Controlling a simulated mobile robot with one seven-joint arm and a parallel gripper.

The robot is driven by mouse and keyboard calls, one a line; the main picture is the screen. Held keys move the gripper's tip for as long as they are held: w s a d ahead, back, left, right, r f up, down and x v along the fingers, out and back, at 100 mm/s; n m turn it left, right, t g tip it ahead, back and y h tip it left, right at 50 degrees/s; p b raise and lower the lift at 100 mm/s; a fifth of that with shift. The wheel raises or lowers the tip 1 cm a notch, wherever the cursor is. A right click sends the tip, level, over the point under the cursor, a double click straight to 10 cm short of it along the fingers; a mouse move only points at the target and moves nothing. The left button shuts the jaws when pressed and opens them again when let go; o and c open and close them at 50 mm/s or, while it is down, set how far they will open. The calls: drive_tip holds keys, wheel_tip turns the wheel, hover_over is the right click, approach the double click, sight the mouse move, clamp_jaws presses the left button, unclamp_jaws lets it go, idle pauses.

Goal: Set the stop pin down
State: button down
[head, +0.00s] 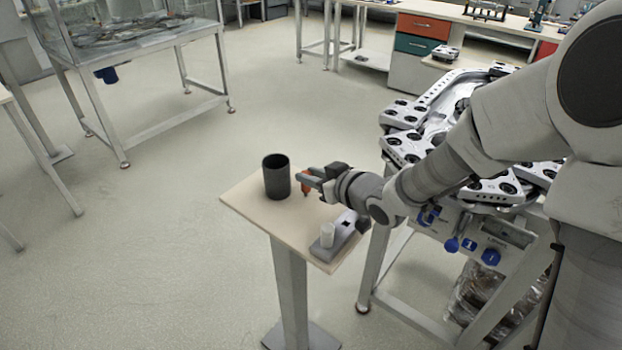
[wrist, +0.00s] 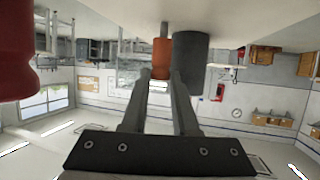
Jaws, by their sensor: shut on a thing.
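The stop pin is an orange piece (head: 306,188) with a narrow tip pointing down. My gripper (head: 309,181) is shut on it over the small table (head: 243,202). In the wrist view, the picture is upside down, and the orange stop pin (wrist: 161,60) sits between my two fingertips (wrist: 161,80). Its narrow tip reaches close to the pale tabletop; I cannot tell whether it touches. A dark open cup (head: 276,177) stands upright just left of my gripper, and it also shows right beside the pin in the wrist view (wrist: 190,58).
Bare tabletop shows in front of the cup. A red shape (wrist: 15,55), unidentified, fills the wrist view's left edge.

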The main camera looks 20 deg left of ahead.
drive_tip(key=shift+r, duration=0.1)
drive_tip(key=c, duration=0.7)
unclamp_jaws()
